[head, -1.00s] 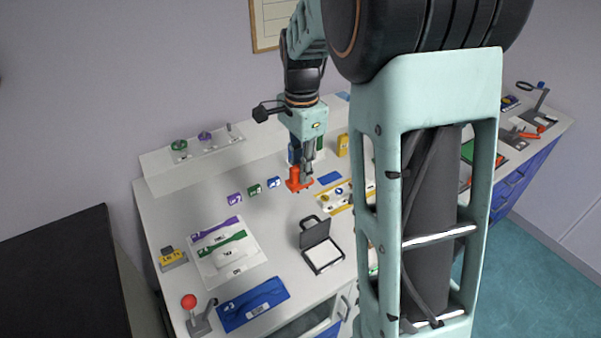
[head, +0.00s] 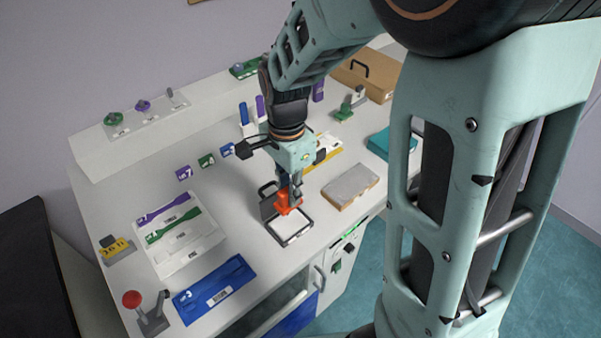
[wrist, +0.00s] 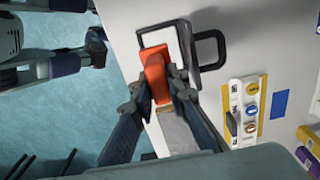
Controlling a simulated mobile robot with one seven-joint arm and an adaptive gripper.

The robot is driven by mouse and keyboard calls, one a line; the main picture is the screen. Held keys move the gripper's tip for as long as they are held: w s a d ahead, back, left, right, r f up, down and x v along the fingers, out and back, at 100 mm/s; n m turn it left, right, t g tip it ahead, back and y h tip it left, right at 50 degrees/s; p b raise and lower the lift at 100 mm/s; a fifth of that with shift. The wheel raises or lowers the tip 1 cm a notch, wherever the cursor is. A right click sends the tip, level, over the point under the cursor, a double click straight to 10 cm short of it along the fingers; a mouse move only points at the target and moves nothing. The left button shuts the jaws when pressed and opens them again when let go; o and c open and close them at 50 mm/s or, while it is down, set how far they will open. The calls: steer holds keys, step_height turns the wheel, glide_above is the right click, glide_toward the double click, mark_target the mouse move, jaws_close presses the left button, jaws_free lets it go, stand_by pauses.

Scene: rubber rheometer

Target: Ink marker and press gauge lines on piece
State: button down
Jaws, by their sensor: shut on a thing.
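My gripper (head: 291,190) is shut on the orange-red marker (head: 287,200) and holds it over the open ink pad (head: 290,226). The wrist view also shows the marker (wrist: 155,75) between both fingers of my gripper (wrist: 157,90), with the ink pad's frame (wrist: 187,42) behind it. Whether the marker touches the pad, I cannot tell; its lower face is hidden. A purple dumbbell piece (head: 163,208) and a green one (head: 173,226) lie on a white board (head: 190,252) at the left. A blue plate (head: 214,290) with a label lies in front of them.
A lever with a red knob (head: 132,300) stands at the front left corner, near a yellow-and-grey display block (head: 117,250). A grey-topped block (head: 351,186) lies right of the pad. Small numbered tags (head: 206,160) stand behind. The table between board and pad is clear.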

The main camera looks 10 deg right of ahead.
steer(key=shift+s+d+f, duration=0.15)
steer(key=shift+f, duration=0.2)
steer(key=shift+f+b, duration=2.4)
steer(key=shift+f, duration=0.6)
steer(key=shift+s+f+b, duration=0.1)
steer(key=shift+f+b, duration=0.3)
steer(key=shift+f, duration=0.2)
steer(key=shift+r, duration=0.15)
step_height(320, 180, up, 7)
steer(key=p, duration=0.5)
steer(key=shift+p, duration=0.35)
